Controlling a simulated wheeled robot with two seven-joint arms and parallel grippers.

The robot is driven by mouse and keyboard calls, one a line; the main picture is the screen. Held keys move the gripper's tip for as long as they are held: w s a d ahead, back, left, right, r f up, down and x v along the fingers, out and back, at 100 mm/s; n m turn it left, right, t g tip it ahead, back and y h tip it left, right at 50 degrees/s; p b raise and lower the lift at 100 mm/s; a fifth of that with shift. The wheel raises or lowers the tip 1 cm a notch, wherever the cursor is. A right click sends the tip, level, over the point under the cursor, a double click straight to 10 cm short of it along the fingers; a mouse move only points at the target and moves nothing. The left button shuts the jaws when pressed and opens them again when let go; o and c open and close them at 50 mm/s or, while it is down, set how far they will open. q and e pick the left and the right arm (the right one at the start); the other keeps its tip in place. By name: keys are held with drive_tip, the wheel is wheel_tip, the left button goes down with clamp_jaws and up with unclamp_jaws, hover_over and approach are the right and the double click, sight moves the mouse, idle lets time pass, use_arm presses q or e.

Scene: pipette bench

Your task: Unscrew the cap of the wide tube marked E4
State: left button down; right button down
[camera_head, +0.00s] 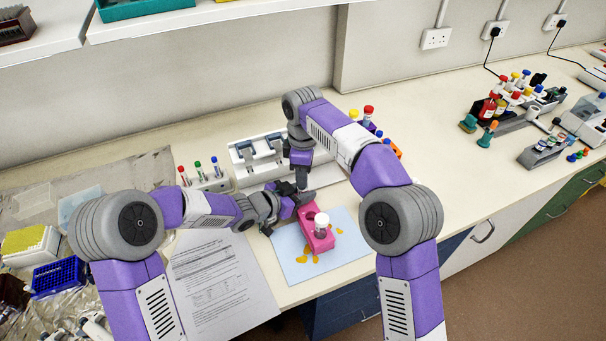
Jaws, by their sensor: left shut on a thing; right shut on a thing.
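A pink rack (323,243) stands on a light blue mat (348,243) in the middle of the bench. A wide tube with a white cap (321,217) is upright in its near part; I cannot read any marking, so I cannot tell which tube is E4. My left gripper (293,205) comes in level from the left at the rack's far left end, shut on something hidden. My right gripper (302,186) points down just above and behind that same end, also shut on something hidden. The fingers and arms cover what they hold.
Orange-yellow patches (303,259) lie on the mat. A printed sheet (215,280) lies left of it. A white stand (255,155) and a rack of colour-capped tubes (205,180) stand behind. A blue rack (58,275) is far left.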

drive_tip(key=shift+r, duration=0.25)
drive_tip(key=shift+r, duration=1.95)
use_arm(q)
drive_tip(key=c, duration=0.7)
unclamp_jaws()
